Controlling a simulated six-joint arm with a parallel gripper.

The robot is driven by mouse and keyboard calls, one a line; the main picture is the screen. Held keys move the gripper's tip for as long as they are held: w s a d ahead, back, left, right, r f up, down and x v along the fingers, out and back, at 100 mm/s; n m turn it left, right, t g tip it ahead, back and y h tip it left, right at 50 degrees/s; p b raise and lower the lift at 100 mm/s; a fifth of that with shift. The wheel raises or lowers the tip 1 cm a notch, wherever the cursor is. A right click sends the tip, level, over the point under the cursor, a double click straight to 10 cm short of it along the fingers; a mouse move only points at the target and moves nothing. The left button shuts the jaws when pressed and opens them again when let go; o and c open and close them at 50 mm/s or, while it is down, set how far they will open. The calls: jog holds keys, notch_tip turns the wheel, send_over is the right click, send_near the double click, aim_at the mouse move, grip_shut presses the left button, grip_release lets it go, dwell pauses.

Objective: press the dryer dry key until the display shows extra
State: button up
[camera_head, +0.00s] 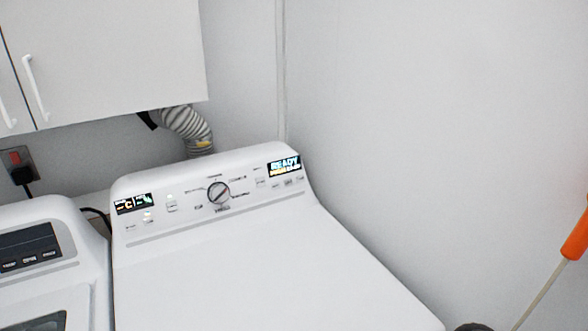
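The white dryer (260,270) stands at the centre with its sloped control panel at the back. A lit display (284,166) at the panel's right end reads "READY", with a smaller yellow line below that I cannot read. Several small keys (276,184) sit under and beside this display; their labels are too small to tell which is the dry key. A round dial (218,193) is in the panel's middle. A second small lit display (134,203) is at the left end, with keys near it. My gripper is not in view.
Another white machine (85,240) stands close at the left. A white cabinet (110,60) hangs above, and a ribbed hose (187,128) runs behind the dryer. At the right are a bare wall and a thin rod with an orange handle (577,238).

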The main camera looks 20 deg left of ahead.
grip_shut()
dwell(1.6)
